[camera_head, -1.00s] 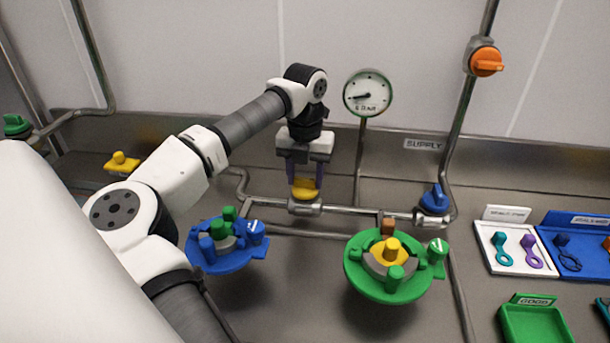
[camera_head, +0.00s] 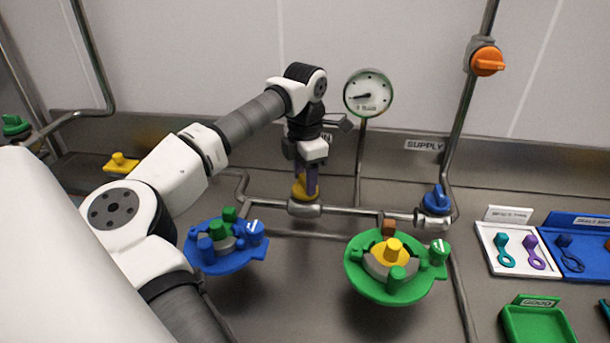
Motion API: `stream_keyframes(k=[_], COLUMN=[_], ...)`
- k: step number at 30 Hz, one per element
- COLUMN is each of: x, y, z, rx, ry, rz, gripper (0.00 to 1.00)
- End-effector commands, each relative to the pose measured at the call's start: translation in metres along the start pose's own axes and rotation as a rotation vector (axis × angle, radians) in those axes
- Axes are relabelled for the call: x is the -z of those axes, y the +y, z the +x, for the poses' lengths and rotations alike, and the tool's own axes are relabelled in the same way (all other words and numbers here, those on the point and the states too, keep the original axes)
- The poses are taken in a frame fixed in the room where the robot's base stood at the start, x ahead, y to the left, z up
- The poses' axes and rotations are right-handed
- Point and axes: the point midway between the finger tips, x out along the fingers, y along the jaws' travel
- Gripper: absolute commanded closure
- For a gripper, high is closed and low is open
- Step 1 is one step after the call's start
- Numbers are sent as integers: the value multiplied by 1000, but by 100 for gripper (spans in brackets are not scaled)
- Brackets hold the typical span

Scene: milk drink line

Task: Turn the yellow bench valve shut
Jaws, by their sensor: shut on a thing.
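The yellow bench valve (camera_head: 299,192) sits on the steel pipe running along the back of the bench, in the middle of the head view. My gripper (camera_head: 307,185) points down over it and is shut on its handle. The purple fingers hide much of the handle, so its exact angle is hard to read. The steel valve body (camera_head: 306,208) shows just below it.
A gauge (camera_head: 367,93) stands behind to the right. A blue valve (camera_head: 435,199) and an orange valve (camera_head: 487,61) are on the right pipe. A blue fixture (camera_head: 225,243) and a green fixture (camera_head: 395,268) stand in front. Another yellow handle (camera_head: 121,162) is at left.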

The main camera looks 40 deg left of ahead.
Motion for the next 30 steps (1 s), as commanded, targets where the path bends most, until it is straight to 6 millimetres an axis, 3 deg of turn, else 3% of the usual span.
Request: stream_keyframes(k=[15,30], x=[-1,-1], y=[0,0], z=[-2,-2], rx=[-4,-4], ry=[-3,-4], rz=[435,599], gripper=[76,76])
